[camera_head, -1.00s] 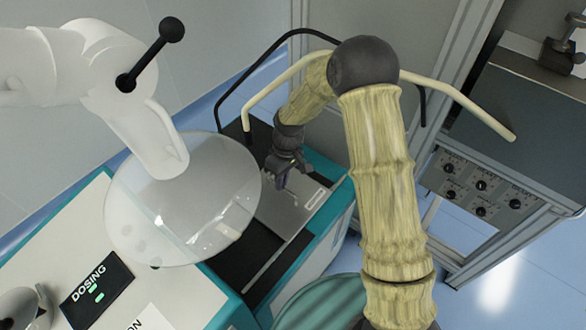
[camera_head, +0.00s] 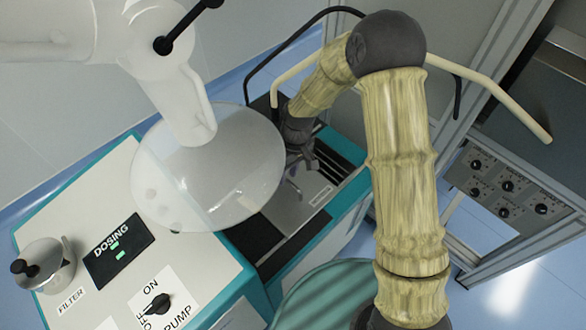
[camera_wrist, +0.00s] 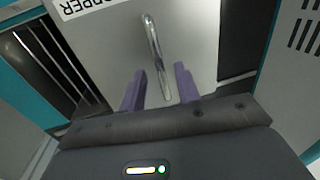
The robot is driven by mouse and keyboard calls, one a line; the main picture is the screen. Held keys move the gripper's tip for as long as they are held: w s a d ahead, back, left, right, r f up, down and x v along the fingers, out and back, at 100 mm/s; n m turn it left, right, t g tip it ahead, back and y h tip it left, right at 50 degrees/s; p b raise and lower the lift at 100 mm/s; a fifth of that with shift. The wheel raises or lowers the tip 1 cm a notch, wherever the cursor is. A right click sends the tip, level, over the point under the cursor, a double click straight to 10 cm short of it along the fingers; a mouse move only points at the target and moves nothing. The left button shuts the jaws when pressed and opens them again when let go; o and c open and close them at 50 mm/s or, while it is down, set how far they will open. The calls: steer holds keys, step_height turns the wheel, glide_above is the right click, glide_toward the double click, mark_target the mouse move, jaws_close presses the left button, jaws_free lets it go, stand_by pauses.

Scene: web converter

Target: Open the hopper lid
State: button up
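The hopper lid (camera_head: 308,205) is a grey metal plate set in the top of the teal-edged machine, and it looks flat and shut. It also fills the upper middle of the wrist view (camera_wrist: 195,40), with a label ending in "PPER" at the top left. A shiny metal bar handle (camera_wrist: 155,50) stands on it. My gripper (camera_wrist: 160,80) is open, its two purple fingers spread on either side of the handle's near end, with visible gaps. In the head view my gripper (camera_head: 298,170) is just above the lid, partly hidden by my own wrist.
Dark slots (camera_head: 338,158) lie beside the lid. A translucent round disc (camera_head: 205,165) on a white arm hangs close at the left. A panel with DOSING display (camera_head: 118,250) and PUMP knob (camera_head: 158,303) is at left front. A knobbed control box (camera_head: 507,188) stands right.

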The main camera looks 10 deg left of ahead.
steer(key=shift+d, duration=0.1)
steer(key=w+d, duration=0.8)
steer(key=w, duration=0.2)
step_height(320, 180, up, 17)
steer(key=w+d, duration=0.2)
steer(key=w, duration=0.1)
steer(key=s+d+r+m+t+p, duration=0.1)
steer(key=s+d+m, duration=0.3)
steer(key=s, duration=0.4)
steer(key=s+d+r+m+t+h+p, duration=0.1)
steer(key=s+d+r+m+t+p, duration=0.1)
steer(key=s+d+r+m+p, duration=0.2)
steer(key=s+d, duration=0.3)
steer(key=s, duration=0.2)
steer(key=shift+s+t, duration=0.15)
steer(key=shift+t, duration=0.15)
steer(key=shift+d, duration=0.1)
